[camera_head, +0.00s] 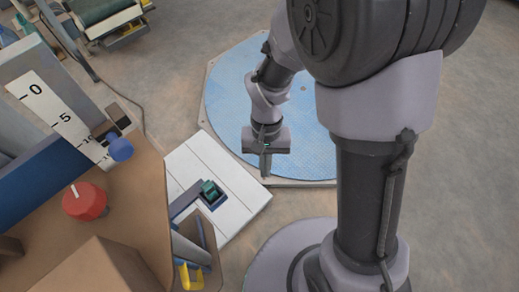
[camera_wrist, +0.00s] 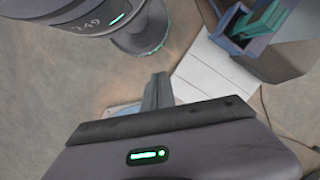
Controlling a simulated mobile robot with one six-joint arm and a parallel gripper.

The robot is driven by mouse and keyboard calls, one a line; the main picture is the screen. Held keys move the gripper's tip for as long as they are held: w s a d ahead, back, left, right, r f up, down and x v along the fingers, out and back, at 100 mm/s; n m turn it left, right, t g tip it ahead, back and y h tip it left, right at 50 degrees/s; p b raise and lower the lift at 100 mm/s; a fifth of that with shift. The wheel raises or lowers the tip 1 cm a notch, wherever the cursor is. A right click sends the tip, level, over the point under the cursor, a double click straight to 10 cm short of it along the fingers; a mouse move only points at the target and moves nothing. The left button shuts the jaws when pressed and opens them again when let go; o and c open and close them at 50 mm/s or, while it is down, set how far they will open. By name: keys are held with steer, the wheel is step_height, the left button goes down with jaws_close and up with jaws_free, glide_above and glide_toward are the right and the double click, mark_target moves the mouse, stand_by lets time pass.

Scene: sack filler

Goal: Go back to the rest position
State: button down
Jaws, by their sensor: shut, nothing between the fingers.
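My gripper (camera_head: 265,168) points down above the near edge of the round blue plate, just right of the white slatted board. It is shut, with nothing between the fingers. In the wrist view its closed fingers (camera_wrist: 158,92) stick out past the dark gripper body, with bare floor and part of the white board beyond. My arm reaches from the column at the right over the blue plate and down to the gripper.
The round blue plate (camera_head: 230,100) lies on the floor. The white board (camera_head: 240,205) carries a small green-topped part (camera_head: 211,190). At left stands a machine with a scale (camera_head: 50,112), a blue knob (camera_head: 120,149) and a red knob (camera_head: 84,201). Bare floor (camera_head: 460,150) lies at right.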

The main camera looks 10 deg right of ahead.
steer(key=s+d+r+m+t, duration=0.1)
steer(key=r+t, duration=0.2)
steer(key=r, duration=0.4)
steer(key=s+d+r+m+t+y, duration=0.1)
steer(key=s+d+r+t, duration=0.1)
steer(key=r, duration=0.6)
steer(key=s+d+r+t, duration=0.1)
steer(key=s+r+t, duration=0.1)
steer(key=r, duration=0.5)
steer(key=shift+d+r+m+t+y, duration=0.3)
steer(key=shift+m+t, duration=0.1)
steer(key=shift+t, duration=0.4)
